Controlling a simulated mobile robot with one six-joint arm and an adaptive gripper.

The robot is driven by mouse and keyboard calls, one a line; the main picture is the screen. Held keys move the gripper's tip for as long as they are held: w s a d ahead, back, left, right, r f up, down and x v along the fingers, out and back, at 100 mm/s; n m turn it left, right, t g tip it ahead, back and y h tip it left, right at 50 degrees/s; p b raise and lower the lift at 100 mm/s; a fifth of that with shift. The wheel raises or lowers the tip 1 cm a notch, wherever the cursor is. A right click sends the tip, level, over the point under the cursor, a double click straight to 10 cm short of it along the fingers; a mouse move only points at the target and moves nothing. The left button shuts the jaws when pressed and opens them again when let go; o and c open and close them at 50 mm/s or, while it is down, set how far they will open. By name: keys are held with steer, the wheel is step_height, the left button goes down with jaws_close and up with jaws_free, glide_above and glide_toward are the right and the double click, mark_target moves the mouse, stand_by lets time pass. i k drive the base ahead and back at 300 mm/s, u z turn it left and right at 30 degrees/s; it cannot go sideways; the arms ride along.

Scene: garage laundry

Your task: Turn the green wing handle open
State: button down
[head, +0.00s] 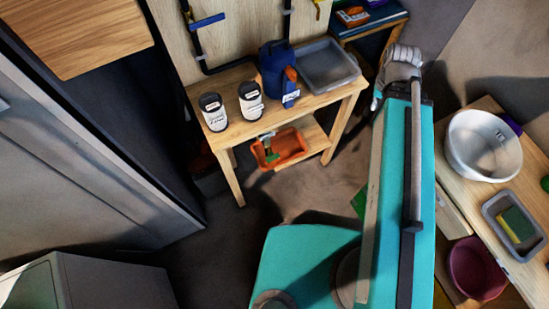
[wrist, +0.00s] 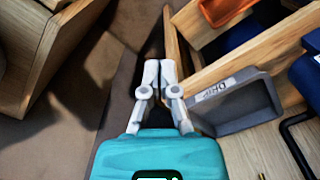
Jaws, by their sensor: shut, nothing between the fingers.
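I cannot make out a green wing handle in either view. In the head view, dark pipes run up the wooden wall panel; one carries a blue lever handle (head: 207,20), and a small yellow handle (head: 318,8) shows at the top edge. In the wrist view, my gripper (wrist: 160,72) is shut and empty, its two pale fingertips together. It is beside the grey tray (wrist: 235,112), over a dark gap by the bench. A black pipe (wrist: 300,150) shows at the lower right of the wrist view, apart from the fingers.
The wooden bench (head: 235,137) holds two white canisters, a blue jug (head: 277,65) and the grey tray (head: 328,66). An orange bin (head: 281,148) sits on its lower shelf. Another table at right holds a white basin (head: 483,146). Some floor in the middle is clear.

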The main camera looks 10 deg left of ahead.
mark_target(272, 156)
steer(key=u, duration=0.05)
steer(key=k, duration=1.1)
steer(key=z, duration=0.35)
